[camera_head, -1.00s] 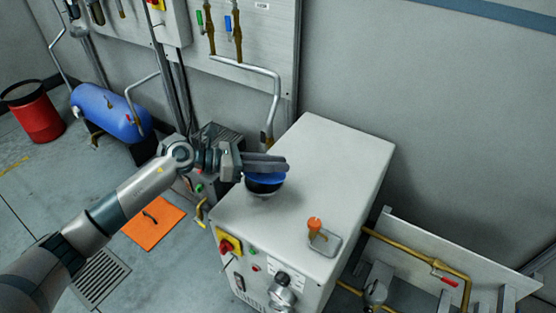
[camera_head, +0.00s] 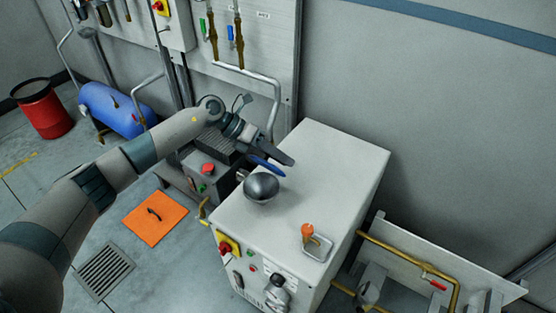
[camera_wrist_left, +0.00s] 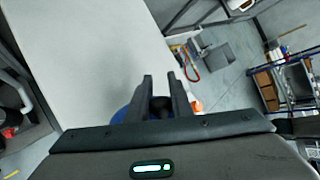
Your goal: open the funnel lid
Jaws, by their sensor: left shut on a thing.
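The metal funnel (camera_head: 261,189) stands on the left part of the white cabinet's top, and its grey bowl is uncovered. The blue lid (camera_head: 266,166) is tilted up behind the funnel's far rim. My left gripper (camera_head: 287,158) is above and behind the funnel, shut on the lid. In the left wrist view, the gripper's fingers (camera_wrist_left: 160,76) stand either side of a dark part, with a bit of the blue lid (camera_wrist_left: 119,116) beside them. The fingers hide much of the lid. My right gripper is not in view.
A bent grey pipe (camera_head: 272,92) on the wall is close behind my left arm. A grey box with a red button (camera_head: 208,169) stands to the left.

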